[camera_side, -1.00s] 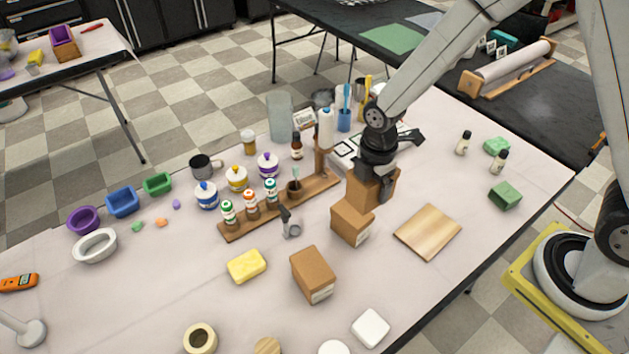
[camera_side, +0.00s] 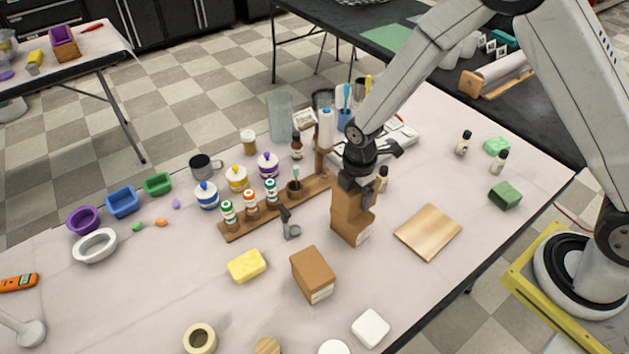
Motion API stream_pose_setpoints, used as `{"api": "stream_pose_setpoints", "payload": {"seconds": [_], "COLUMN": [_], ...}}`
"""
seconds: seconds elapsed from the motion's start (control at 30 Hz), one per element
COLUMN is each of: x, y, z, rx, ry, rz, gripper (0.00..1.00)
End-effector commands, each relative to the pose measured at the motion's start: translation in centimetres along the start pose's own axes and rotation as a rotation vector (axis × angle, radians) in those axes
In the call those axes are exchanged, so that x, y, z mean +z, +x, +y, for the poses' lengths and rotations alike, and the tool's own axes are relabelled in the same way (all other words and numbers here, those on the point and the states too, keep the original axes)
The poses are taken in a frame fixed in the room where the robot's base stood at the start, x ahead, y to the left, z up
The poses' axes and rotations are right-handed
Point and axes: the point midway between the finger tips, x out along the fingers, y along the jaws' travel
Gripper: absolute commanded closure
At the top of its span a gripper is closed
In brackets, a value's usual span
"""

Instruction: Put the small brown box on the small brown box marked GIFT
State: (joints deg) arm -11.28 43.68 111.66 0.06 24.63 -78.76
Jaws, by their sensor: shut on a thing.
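My gripper (camera_side: 357,187) is shut on a small brown box (camera_side: 346,198), upright, in the middle of the view. The held box is right above a second brown box (camera_side: 345,230) on the table and overlaps its top in the picture. I cannot tell whether the two touch. The lower box has a pale label at its lower right; its print is too small to read. A third brown box (camera_side: 313,270) stands nearer, to the left, also with a pale label. I cannot read GIFT on any box.
A wooden rack (camera_side: 240,229) with small bottles stands left of the boxes. A wooden board (camera_side: 428,232) lies to the right. A yellow soap (camera_side: 247,266) and a white block (camera_side: 370,328) lie nearer. The table between board and white block is clear.

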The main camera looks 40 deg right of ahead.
Motion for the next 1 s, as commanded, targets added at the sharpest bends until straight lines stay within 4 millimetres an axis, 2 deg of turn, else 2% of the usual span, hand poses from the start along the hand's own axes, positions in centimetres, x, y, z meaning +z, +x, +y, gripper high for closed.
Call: {"api": "stream_pose_setpoints", "payload": {"seconds": [0.2,0.67,0.7,1.0], "x": [0.0,0.0,0.0,0.0], "y": [1.7,2.1,2.1,2.0], "z": [0.0,0.0,0.0,0.0], "rx": [0.0,0.0,0.0,0.001], "ry": [0.0,0.0,0.0,0.0], "rz": [0.0,0.0,0.0,0.0], "gripper": [0.76,0.76,0.0,0.0]}}
